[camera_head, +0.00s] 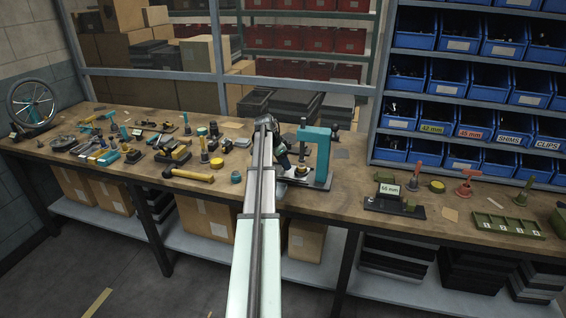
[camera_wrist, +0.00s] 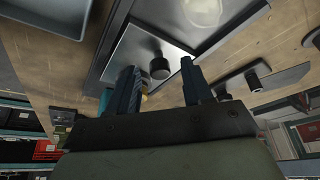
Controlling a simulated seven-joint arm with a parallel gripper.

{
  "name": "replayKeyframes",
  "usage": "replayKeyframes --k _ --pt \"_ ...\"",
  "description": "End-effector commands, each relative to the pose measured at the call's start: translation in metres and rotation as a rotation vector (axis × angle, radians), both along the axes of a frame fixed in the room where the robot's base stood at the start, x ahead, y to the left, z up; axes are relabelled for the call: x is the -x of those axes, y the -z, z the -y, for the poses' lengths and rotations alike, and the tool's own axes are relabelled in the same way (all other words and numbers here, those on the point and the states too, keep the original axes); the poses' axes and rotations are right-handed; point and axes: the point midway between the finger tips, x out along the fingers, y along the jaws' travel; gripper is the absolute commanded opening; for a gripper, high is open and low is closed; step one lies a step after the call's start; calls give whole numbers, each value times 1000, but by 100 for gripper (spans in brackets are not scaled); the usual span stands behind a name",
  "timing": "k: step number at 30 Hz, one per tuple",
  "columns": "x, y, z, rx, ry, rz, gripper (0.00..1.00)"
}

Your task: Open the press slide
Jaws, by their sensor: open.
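The teal press (camera_head: 323,150) stands on the bench, just right of my arm's end in the head view. In the wrist view a grey metal plate (camera_wrist: 126,60), which looks like part of the press, carries a small dark round knob (camera_wrist: 158,66). My gripper (camera_wrist: 159,78) is open, with one finger on each side of the knob in this view. I see no finger touching it, and the depth between them is hard to judge. In the head view my gripper (camera_head: 284,160) is beside the press, and my arm partly hides that area.
To the right are a stand marked 65 mm (camera_head: 388,190), a green tray (camera_head: 508,226) and blue bins (camera_head: 472,79) on a rack. The bench (camera_head: 345,205) is bare just right of the press.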

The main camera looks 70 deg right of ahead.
Motion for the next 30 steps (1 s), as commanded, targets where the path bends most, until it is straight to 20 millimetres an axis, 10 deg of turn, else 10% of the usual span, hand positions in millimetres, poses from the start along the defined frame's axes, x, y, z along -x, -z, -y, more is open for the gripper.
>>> replayKeyframes --k 17,30 --pt "0 0 0 0 0 0 0" --pt "-5 0 1 0 -1 0 0"
